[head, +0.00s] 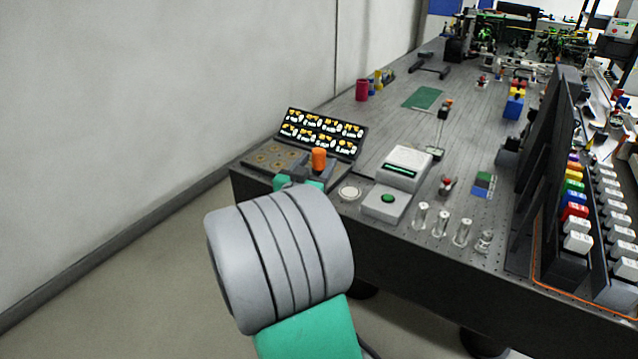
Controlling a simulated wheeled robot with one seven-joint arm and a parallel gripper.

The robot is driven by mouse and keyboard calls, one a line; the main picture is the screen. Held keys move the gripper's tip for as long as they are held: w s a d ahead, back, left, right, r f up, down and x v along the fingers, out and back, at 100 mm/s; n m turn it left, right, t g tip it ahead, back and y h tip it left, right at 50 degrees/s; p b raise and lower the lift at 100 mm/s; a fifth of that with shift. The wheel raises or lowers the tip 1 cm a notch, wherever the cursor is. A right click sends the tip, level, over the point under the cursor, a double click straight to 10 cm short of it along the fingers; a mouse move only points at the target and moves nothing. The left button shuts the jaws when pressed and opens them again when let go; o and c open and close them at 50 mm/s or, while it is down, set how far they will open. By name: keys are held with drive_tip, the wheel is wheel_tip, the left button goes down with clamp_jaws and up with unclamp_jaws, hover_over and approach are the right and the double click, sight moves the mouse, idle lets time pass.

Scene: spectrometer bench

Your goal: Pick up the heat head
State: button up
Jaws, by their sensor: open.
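An orange upright cylinder (319,158) stands at the near left corner of the bench. It looks like the heat head, but I cannot tell for certain. My gripper (316,172) is at this corner, beyond my grey and teal arm, and looks close to the orange cylinder. My arm and the dark parts around it hide most of the jaws. I cannot tell whether the fingers are around the cylinder or beside it, or whether they touch it.
A dark panel with yellow and white pictures (322,134) stands behind the cylinder. A flat tray with round spots (272,157) lies left. A white device (404,166), a green-button box (387,201) and several clear vials (442,222) are to the right.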

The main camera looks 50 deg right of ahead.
sight(323, 149)
drive_tip(key=x, duration=0.2)
drive_tip(key=p+x, duration=0.1)
drive_tip(key=x, duration=0.3)
drive_tip(key=shift+w+d+r, duration=0.15)
drive_tip(key=shift+w+r, duration=0.15)
drive_tip(key=shift+w, duration=0.1)
drive_tip(key=shift+c, duration=0.4)
clamp_jaws()
